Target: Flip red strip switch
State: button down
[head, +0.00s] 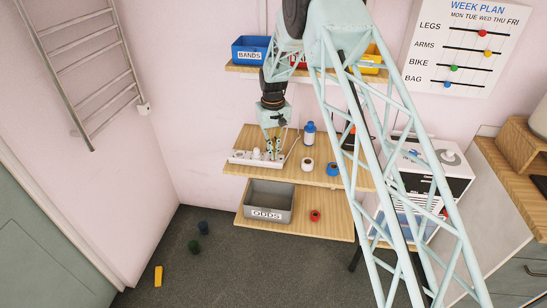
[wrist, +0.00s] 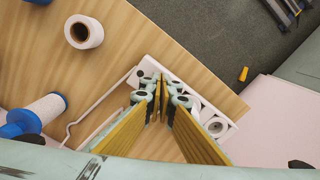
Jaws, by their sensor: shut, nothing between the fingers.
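A white power strip (head: 245,158) lies on the middle wooden shelf, near its left end. In the wrist view the strip (wrist: 217,128) runs diagonally beneath my gripper, with round white sockets or plugs on its lower right part. My gripper (head: 275,152) points down over the strip and is shut with nothing in it. In the wrist view its fingertips (wrist: 163,87) come together over the strip's upper part; I cannot tell whether they touch it. No red switch shows clearly; the fingers hide part of the strip.
A white cord (wrist: 85,120) loops beside the strip. A grey ODDS bin (head: 268,201) sits on the shelf below, and a blue BANDS bin (head: 250,49) above.

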jog(key=shift+f, duration=0.4)
dwell(0.4)
jog(key=shift+r, duration=0.15)
jog(key=shift+r+p, duration=1.1)
jog(key=shift+r, duration=2.3)
